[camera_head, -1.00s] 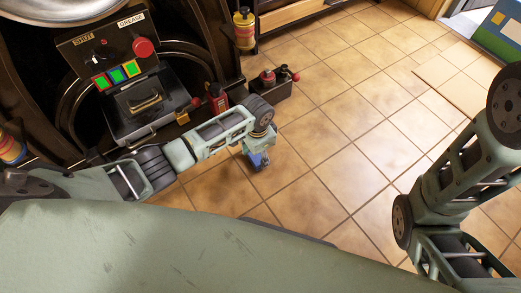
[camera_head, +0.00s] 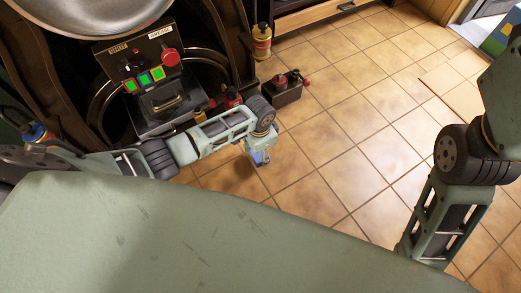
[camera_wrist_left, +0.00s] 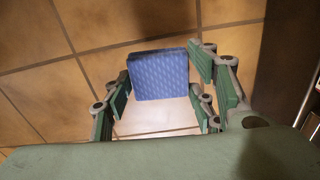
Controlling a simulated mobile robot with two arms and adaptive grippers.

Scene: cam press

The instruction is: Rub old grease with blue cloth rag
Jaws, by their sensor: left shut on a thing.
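The blue cloth rag (camera_wrist_left: 161,74) is a folded, patterned square in the left wrist view. My left gripper (camera_wrist_left: 163,104) has its green-padded fingers on both sides of it, shut on it. In the head view the gripper (camera_head: 260,156) hangs over the tiled floor, with a little blue of the rag at its tip. It is right of the press and in front of it. The old grease cannot be made out in either view. My right arm shows at the right edge, but its gripper is out of view.
The press has a control panel (camera_head: 148,58) with a red button and green and yellow buttons, above a dark box with a handle (camera_head: 165,103). A dark caddy (camera_head: 285,90) with red items and a yellow bottle (camera_head: 262,42) stand nearby.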

